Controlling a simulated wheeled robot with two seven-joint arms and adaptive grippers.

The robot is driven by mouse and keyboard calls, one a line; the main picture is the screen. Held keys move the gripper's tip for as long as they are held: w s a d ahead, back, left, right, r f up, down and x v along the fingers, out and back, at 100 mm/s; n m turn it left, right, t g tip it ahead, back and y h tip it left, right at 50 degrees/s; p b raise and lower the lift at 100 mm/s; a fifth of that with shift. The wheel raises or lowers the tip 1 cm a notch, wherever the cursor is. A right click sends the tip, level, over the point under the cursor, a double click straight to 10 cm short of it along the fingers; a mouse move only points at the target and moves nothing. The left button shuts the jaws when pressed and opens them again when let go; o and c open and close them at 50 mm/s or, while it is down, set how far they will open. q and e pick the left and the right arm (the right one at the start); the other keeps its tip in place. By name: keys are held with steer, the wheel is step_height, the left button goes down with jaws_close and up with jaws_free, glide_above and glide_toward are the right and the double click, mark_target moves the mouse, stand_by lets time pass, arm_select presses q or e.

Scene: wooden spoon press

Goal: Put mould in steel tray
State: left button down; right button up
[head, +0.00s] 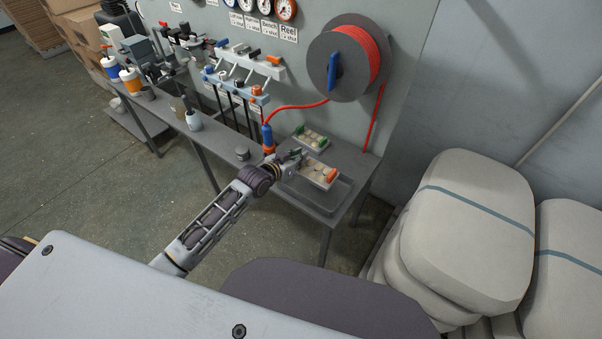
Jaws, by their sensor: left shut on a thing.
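My left gripper (294,162) reaches over the right end of the narrow grey bench. It is shut on a pale mould (317,175) with an orange end and several round cavities. The mould is over the back part of the shallow grey steel tray (338,206). I cannot tell whether the mould touches the tray. A second pale mould (312,140) with green ends lies on the bench behind. My right gripper is not in view.
A blue nozzle tool (267,138) on a red hose stands left of the gripper. A hose reel (348,60) hangs above the bench. A small grey pot (242,153) stands on the bench. Pale stacked sacks (465,225) fill the right.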

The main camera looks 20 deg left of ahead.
mark_target(299, 170)
arm_select(q)
steer(key=shift+f, duration=1.45)
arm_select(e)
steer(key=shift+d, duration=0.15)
arm_select(q)
steer(key=shift+f, duration=0.45)
step_height(299, 170, down, 2)
steer(key=shift+f, duration=0.45)
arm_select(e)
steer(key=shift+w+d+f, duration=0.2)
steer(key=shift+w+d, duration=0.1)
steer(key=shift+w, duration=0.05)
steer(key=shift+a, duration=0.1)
